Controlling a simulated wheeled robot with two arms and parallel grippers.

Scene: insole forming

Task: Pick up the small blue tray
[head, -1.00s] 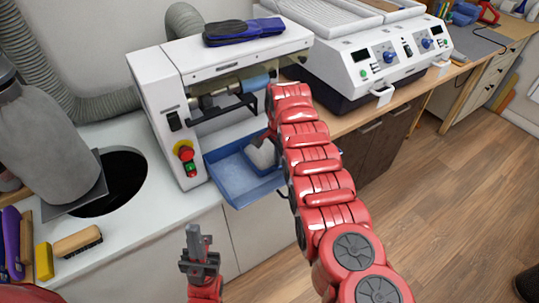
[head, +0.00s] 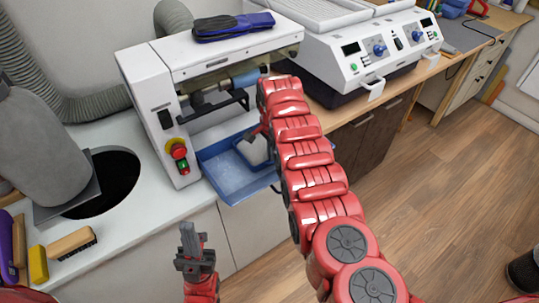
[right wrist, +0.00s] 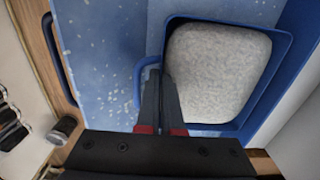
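The small blue tray (head: 239,160) is inside the larger blue tray (head: 222,182) at the front of the white machine, and holds a pale grey, speckled block (head: 254,151). In the right wrist view, the small tray (right wrist: 262,105) fills the upper right, with a loop handle (right wrist: 139,88) on its left side. My right gripper (right wrist: 160,80) has its fingers close together on that handle side, apparently gripping it; the exact contact is partly hidden. In the head view, my red right arm covers that gripper. My left gripper (head: 192,238) is empty, in front of the counter; its finger gap does not show clearly.
The white machine (head: 150,120) stands behind the trays, with a roller and dark bar above them. A white twin-panel machine (head: 385,50) is at the right. A brush (head: 72,243) and a round dark hole (head: 105,185) are on the left counter.

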